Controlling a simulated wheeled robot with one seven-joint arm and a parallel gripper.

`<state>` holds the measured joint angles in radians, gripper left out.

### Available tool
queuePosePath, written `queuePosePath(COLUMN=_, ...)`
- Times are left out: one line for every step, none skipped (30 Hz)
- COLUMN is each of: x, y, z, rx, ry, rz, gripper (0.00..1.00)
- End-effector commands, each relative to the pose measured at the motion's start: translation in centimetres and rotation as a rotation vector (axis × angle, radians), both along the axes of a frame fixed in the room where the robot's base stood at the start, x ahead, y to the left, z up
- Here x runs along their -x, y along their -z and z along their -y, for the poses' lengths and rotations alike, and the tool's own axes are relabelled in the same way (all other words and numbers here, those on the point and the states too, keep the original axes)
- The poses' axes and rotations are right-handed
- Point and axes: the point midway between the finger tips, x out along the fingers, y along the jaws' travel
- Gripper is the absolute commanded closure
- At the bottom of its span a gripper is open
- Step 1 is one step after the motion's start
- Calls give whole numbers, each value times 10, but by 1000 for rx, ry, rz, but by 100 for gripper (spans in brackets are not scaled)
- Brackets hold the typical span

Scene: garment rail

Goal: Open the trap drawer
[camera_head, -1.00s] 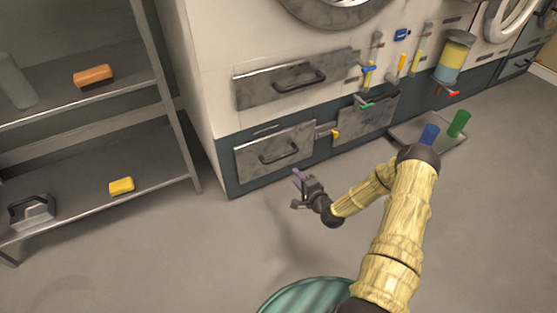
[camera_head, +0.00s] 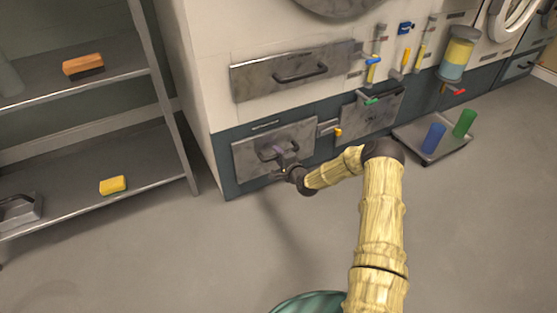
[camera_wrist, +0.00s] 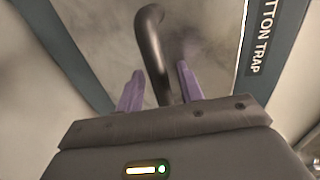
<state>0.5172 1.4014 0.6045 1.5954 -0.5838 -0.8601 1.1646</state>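The trap drawer (camera_head: 245,162) is the lower grey metal front at the left of the machine; it looks shut. Its dark bar handle (camera_head: 268,154) is partly covered by my gripper (camera_head: 283,164). In the wrist view the drawer front (camera_wrist: 90,28) fills the background, with a label strip (camera_wrist: 262,40) partly reading "TTON TRAP". My gripper (camera_wrist: 158,75) has its two purple fingers apart, one each side of the dark handle (camera_wrist: 151,40). A gap shows at the left finger; the right finger is close to the bar, and I cannot tell if it touches.
Above is another drawer (camera_head: 290,73) with a handle. To the right are a grey panel (camera_head: 370,112), small coloured valves (camera_head: 372,72) and a floor tray (camera_head: 448,151) with blue and green cups. A metal shelf (camera_head: 80,180) stands left. The floor before the drawer is clear.

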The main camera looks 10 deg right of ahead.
Motion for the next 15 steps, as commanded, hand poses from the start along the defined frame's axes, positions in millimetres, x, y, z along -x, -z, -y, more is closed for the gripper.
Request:
queuePosePath(x=-1, y=0, z=0, rx=0, ry=0, rz=0, gripper=63)
queuePosePath(x=-1, y=0, z=0, rx=0, ry=0, rz=0, gripper=63)
queuePosePath(x=-1, y=0, z=0, rx=0, ry=0, rz=0, gripper=63)
queuePosePath(x=-1, y=-1, z=0, rx=0, ry=0, rz=0, gripper=63)
queuePosePath(x=-1, y=-1, z=0, rx=0, ry=0, rz=0, gripper=63)
queuePosePath(x=-1, y=-1, z=0, rx=0, ry=0, rz=0, gripper=63)
queuePosePath(x=-1, y=-1, z=0, rx=0, ry=0, rz=0, gripper=63)
queuePosePath(x=-1, y=-1, z=0, rx=0, ry=0, rz=0, gripper=67)
queuePosePath(x=-1, y=0, z=0, rx=0, ry=0, rz=0, gripper=75)
queuePosePath(x=-1, y=0, z=0, rx=0, ry=0, rz=0, gripper=81)
queuePosePath(x=-1, y=0, z=0, rx=0, ry=0, rz=0, gripper=86)
queuePosePath(x=-1, y=0, z=0, rx=0, ry=0, rz=0, gripper=94)
queuePosePath(x=-1, y=0, z=0, rx=0, ry=0, rz=0, gripper=100)
queuePosePath(x=-1, y=0, z=0, rx=0, ry=0, rz=0, gripper=100)
queuePosePath(x=-1, y=0, z=0, rx=0, ry=0, rz=0, gripper=100)
